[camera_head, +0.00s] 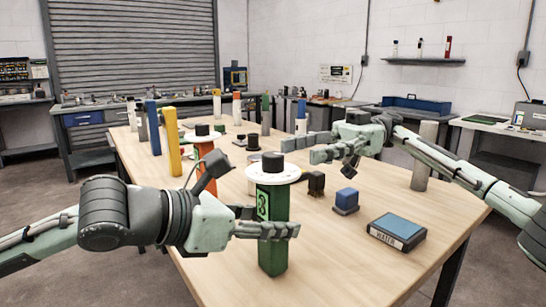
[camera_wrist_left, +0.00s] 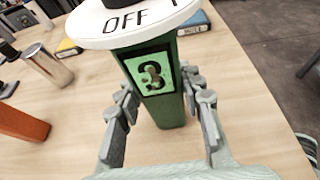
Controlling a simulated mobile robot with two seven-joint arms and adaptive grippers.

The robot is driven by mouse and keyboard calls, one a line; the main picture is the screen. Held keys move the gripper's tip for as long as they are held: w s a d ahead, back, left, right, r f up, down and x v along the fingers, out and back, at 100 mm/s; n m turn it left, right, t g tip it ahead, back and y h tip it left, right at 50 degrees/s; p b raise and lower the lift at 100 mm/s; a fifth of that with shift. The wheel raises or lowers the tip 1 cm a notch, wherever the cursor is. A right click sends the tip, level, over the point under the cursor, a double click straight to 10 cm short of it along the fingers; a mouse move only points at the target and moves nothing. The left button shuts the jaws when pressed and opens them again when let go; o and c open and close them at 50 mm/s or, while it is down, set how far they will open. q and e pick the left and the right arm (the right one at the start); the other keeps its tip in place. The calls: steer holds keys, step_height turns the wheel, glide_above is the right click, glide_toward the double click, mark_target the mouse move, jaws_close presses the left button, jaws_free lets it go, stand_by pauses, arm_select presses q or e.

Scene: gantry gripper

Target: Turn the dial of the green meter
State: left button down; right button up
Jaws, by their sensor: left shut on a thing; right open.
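The green meter (camera_head: 272,240) is an upright green post with a white disc (camera_head: 290,172) and a black dial knob (camera_head: 272,161) on top. My left gripper (camera_head: 267,231) is shut on the post, below the disc. In the left wrist view the fingers (camera_wrist_left: 160,112) lie on both sides of the green post (camera_wrist_left: 165,95), which shows a black-framed "3". The disc there reads "OFF" (camera_wrist_left: 125,20); the knob is mostly cut off at the top edge. My right gripper (camera_head: 322,148) is open and empty, behind and to the right of the knob, apart from it.
An orange meter (camera_head: 212,185) with a white disc and a yellow post (camera_head: 173,140) stand behind to the left. A blue box marked "WATER" (camera_head: 398,230), a blue block (camera_head: 346,198) and a small black block (camera_head: 316,182) lie to the right. A grey cylinder (camera_head: 424,158) stands beyond.

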mark_target(273, 154)
steer(key=x, duration=0.7)
steer(key=shift+a, duration=0.1)
jaws_close()
